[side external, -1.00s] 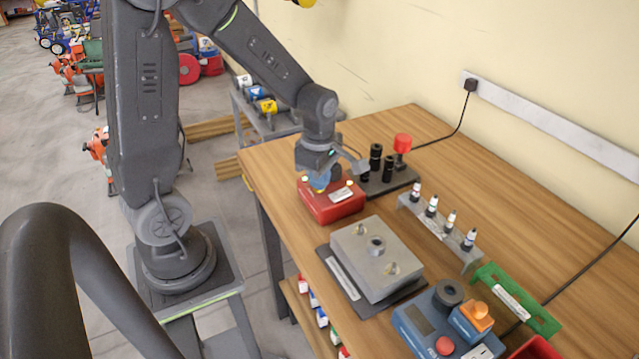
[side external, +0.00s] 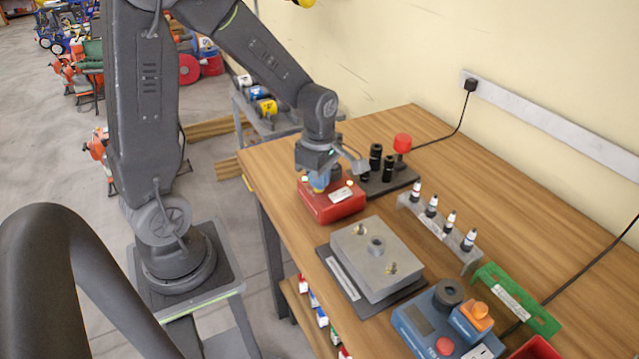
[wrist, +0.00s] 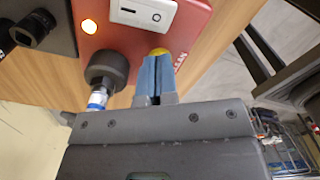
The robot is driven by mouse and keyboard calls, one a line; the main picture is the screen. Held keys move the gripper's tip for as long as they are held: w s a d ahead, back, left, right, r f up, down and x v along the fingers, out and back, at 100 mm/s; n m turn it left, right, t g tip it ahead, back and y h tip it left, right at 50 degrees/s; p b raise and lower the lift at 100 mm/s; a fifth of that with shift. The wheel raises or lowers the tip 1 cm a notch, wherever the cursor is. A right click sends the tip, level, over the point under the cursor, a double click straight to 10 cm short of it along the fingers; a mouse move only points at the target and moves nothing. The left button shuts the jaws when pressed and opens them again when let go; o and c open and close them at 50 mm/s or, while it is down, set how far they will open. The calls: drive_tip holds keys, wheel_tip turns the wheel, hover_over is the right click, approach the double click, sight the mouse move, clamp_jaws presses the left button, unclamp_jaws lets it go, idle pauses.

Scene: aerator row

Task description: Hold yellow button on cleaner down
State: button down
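A round light (wrist: 89,26) on the box glows.
A dark base with black posts (side external: 376,158) and a red knob (side external: 402,143) stands right behind the cleaner. A grey metal block (side external: 375,258) is in front. Small bottles (side external: 432,206) and a blue test unit (side external: 440,320) stand to the right.

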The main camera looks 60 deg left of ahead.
drive_tip(key=shift+r, duration=3)
wheel_tip(320, 180, up, 8)
drive_tip(key=shift+r, duration=0.25)
